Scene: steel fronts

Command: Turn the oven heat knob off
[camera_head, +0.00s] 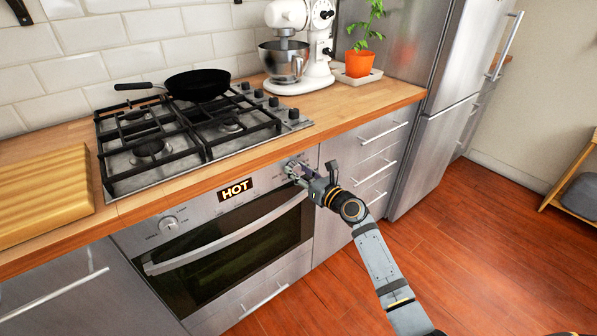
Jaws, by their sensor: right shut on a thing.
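The oven (215,262) is set under the wooden counter, with a steel front, a long bar handle and a dark glass door. Its panel has a display (236,190) reading HOT in lit letters. A round knob (168,224) sits on the panel left of the display. My right gripper (294,171) is at the right end of the panel, its fingers shut on the oven heat knob there. The fingers mostly hide that knob, so its pointer setting cannot be read. My left gripper is not in view.
A gas hob (150,172) with a black pan (197,84) is above the oven. A wooden board (42,195) lies at left. A stand mixer (297,45) and an orange plant pot (360,64) stand at the back. The floor (470,260) at right is clear.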

